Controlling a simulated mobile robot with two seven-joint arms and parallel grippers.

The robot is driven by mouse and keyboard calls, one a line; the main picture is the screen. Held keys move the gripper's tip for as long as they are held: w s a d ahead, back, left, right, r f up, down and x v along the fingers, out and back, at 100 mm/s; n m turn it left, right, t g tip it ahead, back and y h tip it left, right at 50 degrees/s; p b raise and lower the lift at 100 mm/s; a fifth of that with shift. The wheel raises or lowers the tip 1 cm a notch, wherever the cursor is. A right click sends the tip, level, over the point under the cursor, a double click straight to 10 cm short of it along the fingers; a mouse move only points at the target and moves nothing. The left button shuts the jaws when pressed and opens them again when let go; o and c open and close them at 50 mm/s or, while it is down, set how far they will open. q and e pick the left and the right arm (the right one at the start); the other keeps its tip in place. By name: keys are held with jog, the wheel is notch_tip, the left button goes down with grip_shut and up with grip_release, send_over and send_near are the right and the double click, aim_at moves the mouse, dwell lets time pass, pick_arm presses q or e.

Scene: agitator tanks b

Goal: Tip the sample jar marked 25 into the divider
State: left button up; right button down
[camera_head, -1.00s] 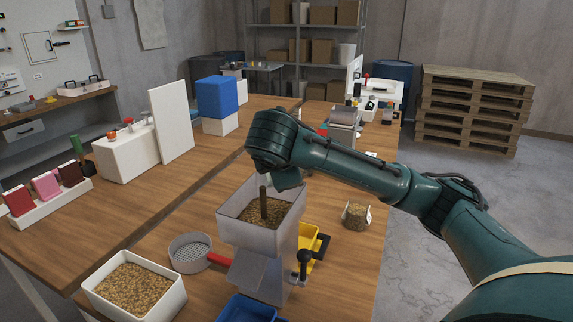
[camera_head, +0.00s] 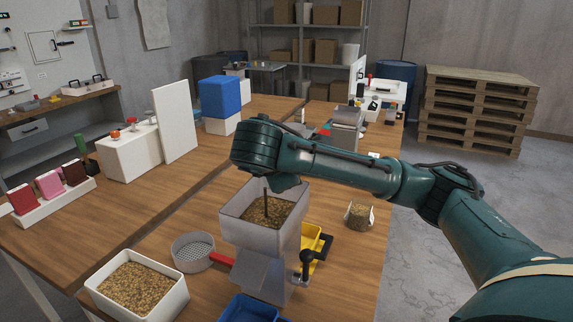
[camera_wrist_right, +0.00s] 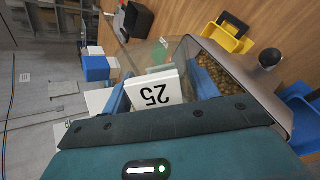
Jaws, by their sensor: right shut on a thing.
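The sample jar (camera_wrist_right: 154,92), with a white label reading 25, shows upside down between the blue fingers of my right gripper (camera_wrist_right: 160,88) in the wrist view. The gripper is shut on it. In the head view my right wrist hangs over the divider (camera_head: 260,236) and hides the jar and fingers. A thin brown streak, looking like falling grain, runs from under the wrist into the divider's hopper. Grain lies in the hopper. It also shows in the wrist view (camera_wrist_right: 286,108), beside the jar. My left gripper is out of view.
A white tub of grain (camera_head: 178,300) and a round sieve (camera_head: 192,252) stand left of the divider. A yellow tray (camera_head: 313,238) and a blue tray (camera_head: 247,310) sit at its base. Another grain-filled container (camera_head: 359,216) stands to the right.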

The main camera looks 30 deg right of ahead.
jog(key=shift+r+h, duration=0.15)
jog(key=shift+h, duration=0.15)
jog(key=shift+s+d+f+m+y, duration=0.1)
jog(key=shift+d+f+m+y, duration=0.15)
jog(key=shift+y, duration=0.3)
jog(key=shift+d+f+m+y, duration=0.2)
jog(key=shift+m+y, duration=0.05)
jog(key=shift+y, duration=0.3)
jog(key=y, duration=0.1)
jog(key=r+m+y, duration=0.1)
jog(key=y, duration=0.1)
jog(key=shift+d+m, duration=0.3)
jog(key=shift+d, duration=0.1)
jog(key=y, duration=0.1)
jog(key=m+y, duration=0.1)
jog(key=y, duration=0.1)
jog(key=shift+r+y, duration=0.25)
jog(key=shift+y, duration=0.05)
jog(key=shift+a+f+m+t+y+b, duration=0.15)
jog(key=shift+f+m+t+y+b, duration=0.2)
jog(key=shift+m+y+b, duration=0.45)
jog(key=shift+a+y, duration=0.1)
jog(key=shift+y, duration=0.5)
jog(key=shift+a+r+m+t+y+b, duration=0.1)
jog(key=shift+r+m+t+y+b, duration=0.05)
jog(key=shift+m+t+y+b, duration=0.2)
